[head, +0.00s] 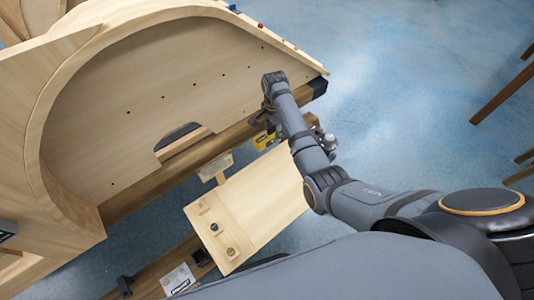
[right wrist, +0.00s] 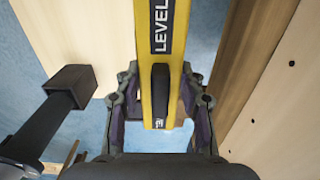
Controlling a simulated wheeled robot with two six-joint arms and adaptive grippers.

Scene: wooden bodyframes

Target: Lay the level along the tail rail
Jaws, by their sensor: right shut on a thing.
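The yellow level (head: 264,140) is in my right gripper (head: 268,112), beside the wooden bodyframe. In the right wrist view the level (right wrist: 152,50), with a black "LEVEL" label, runs up the picture between the two fingers of my right gripper (right wrist: 160,85), which is shut on it. A brown wooden rail (head: 230,142) runs along the lower edge of the bodyframe's pale panel; it also shows in the right wrist view (right wrist: 233,75), just right of the level. I cannot tell whether it is the tail rail, or whether the level touches it. My left gripper is not in view.
The pale bodyframe panel (head: 150,85) with a curved rim fills the upper left. A small pale table (head: 265,195) with small fittings stands below the rail, close to my right arm. A lower wooden beam (head: 160,268) lies at bottom left. Blue floor (head: 410,90) is open at right.

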